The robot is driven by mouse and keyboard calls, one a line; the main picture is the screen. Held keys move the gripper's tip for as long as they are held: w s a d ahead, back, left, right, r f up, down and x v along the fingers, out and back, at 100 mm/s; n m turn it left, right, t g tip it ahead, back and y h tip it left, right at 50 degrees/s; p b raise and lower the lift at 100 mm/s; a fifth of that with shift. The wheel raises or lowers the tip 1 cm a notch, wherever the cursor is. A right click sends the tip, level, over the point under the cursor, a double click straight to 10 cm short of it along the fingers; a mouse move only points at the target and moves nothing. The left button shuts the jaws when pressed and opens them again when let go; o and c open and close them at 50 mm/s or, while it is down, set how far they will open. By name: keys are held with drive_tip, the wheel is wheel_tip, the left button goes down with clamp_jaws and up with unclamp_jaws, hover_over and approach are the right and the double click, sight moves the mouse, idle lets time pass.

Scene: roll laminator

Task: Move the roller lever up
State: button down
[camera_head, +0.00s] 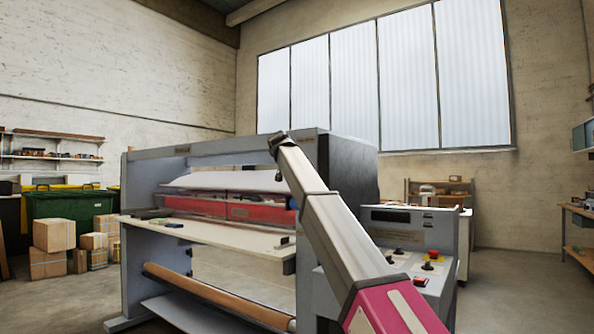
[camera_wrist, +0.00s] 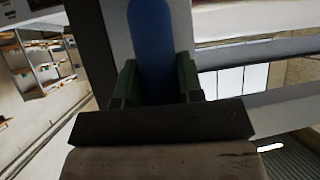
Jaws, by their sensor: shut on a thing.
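The roller lever has a blue handle (camera_wrist: 153,45), which runs up the middle of the wrist view. My gripper (camera_wrist: 156,80) is shut on it, with one green finger on each side. The handle's lower end is hidden behind the dark gripper body. In the head view, a small blue piece (camera_head: 293,202), likely the lever, shows at the left edge of my arm on the laminator's right end. My arm hides the gripper in that view.
The laminator (camera_head: 156,165) has a flat feed table (camera_head: 212,232) and red rollers (camera_head: 195,205). A control panel (camera_head: 408,262) with buttons stands right of my arm. Cardboard boxes (camera_head: 53,235) and a green bin (camera_head: 75,204) stand at left. Open floor lies at right.

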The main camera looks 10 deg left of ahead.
drive_tip(key=c, duration=0.8)
unclamp_jaws()
drive_tip(key=shift+w, duration=0.15)
drive_tip(key=shift+o, duration=0.2)
drive_tip(key=v, duration=1)
drive_tip(key=shift+s+r, duration=0.2)
drive_tip(key=shift+s, duration=0.15)
drive_tip(key=shift+a, duration=0.1)
